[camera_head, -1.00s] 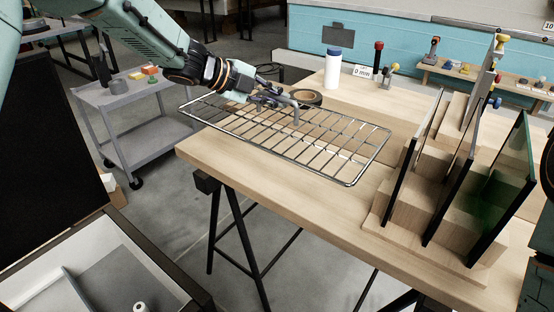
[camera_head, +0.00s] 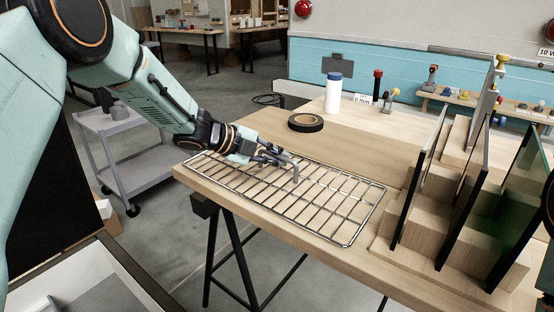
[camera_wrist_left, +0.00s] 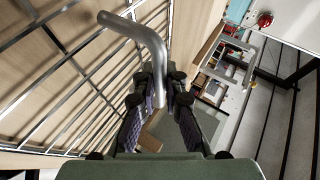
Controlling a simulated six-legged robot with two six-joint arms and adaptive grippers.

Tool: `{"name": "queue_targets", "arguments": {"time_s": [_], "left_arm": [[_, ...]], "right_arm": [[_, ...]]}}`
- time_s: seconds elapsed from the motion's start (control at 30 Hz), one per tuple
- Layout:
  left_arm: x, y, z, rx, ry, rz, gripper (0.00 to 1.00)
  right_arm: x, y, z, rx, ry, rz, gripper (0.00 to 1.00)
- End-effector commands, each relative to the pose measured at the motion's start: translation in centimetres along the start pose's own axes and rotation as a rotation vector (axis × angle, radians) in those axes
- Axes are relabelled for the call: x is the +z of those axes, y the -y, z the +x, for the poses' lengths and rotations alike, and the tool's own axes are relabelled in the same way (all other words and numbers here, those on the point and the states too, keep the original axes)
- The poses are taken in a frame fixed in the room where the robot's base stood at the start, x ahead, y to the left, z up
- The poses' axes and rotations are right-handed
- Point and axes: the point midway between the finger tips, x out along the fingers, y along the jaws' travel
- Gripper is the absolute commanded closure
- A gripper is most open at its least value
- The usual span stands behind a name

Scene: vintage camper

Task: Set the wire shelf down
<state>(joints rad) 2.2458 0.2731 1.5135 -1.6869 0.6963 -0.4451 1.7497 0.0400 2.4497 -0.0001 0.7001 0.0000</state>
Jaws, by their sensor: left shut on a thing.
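The wire shelf (camera_head: 312,202) is a flat metal grid with a bent grey handle (camera_head: 294,172). In the head view it lies level along the front left part of the wooden table (camera_head: 240,137), on the top or very close above it; I cannot tell whether a thin gap is left. My left gripper (camera_head: 281,163) is shut on the handle near the shelf's back middle. In the left wrist view the handle (camera_wrist_left: 150,38) rises out of the closed fingers (camera_wrist_left: 168,100), with the grid (camera_wrist_left: 60,80) at the left. My right gripper is not in view.
A black tape roll (camera_head: 305,122) lies behind the shelf. A white bottle (camera_head: 333,94) stands farther back. A wooden rack with upright panels (camera_head: 418,180) stands close to the shelf's right end. A grey cart (camera_head: 140,160) stands left of the table.

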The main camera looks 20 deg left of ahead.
Motion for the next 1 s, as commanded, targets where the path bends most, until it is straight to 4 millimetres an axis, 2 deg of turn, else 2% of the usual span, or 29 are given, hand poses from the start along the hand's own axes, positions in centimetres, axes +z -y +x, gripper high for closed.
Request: {"name": "queue_targets", "arguments": {"time_s": [0.23,0.27,0.5,0.87,1.0], "left_arm": [[0.1,-0.1,0.1,-0.002,0.000,0.000,1.00],[0.1,-0.2,0.1,0.000,0.000,-0.001,0.89],[0.0,-0.2,0.1,0.000,0.000,0.000,0.69],[0.0,0.1,-0.1,0.000,0.000,0.001,0.68],[0.0,0.3,-1.9,-0.002,0.002,-0.004,0.68]], "right_arm": [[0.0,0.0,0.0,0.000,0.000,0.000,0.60],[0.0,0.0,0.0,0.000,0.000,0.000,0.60],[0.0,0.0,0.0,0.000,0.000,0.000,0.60],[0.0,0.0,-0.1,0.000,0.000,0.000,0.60],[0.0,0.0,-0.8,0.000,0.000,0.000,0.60]]}}
